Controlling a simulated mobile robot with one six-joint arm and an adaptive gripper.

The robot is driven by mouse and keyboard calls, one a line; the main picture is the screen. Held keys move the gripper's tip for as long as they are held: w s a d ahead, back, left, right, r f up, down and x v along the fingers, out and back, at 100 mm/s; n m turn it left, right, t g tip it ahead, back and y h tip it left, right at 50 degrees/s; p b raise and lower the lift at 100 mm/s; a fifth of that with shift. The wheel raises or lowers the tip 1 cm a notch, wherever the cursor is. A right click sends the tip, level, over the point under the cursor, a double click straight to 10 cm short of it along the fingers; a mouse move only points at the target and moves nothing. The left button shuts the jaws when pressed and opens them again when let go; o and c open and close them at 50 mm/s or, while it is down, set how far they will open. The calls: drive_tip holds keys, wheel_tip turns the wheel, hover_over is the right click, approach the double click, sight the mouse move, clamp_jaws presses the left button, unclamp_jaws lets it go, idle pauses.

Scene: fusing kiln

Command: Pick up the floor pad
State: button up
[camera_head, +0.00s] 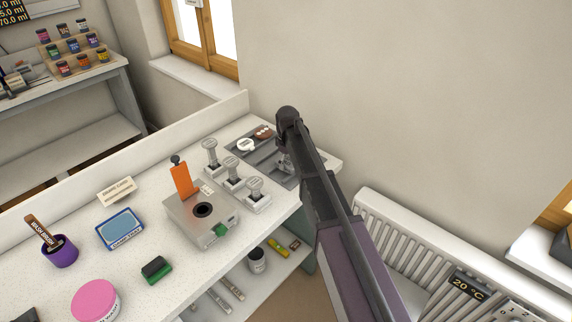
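I cannot make out which thing is the floor pad; no label naming it is readable. Three grey knob-handled pads stand in a row on the white counter: a far one (211,158), a middle one (232,173) and a near one (256,194). Their small labels are too small to read. My gripper (284,162) is right of them, low over the grey compartment tray (266,162). My arm partly covers it, so its fingers and anything between them are unclear.
A grey machine with an orange shield (184,181) stands left of the pads. A white disc (246,145) and a brown piece (264,132) sit in the tray. A blue damp tray (121,229), purple cup (60,251) and radiator (400,235) flank the area.

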sight(287, 160)
drive_tip(key=shift+r, duration=0.15)
idle(0.3)
wheel_tip(287, 160, up, 3)
drive_tip(key=p, duration=0.3)
drive_tip(key=s+d+p, duration=0.1)
drive_tip(key=s+d, duration=0.2)
drive_tip(key=s, duration=0.4)
drive_tip(key=s+d+r+p, duration=0.1)
drive_tip(key=s+d, duration=0.2)
drive_tip(key=s, duration=0.4)
drive_tip(key=shift+s+r, duration=0.3)
drive_tip(key=shift+s, duration=0.1)
drive_tip(key=shift+o, duration=1.4)
drive_tip(key=c, duration=0.4)
drive_tip(key=shift+a, duration=0.1)
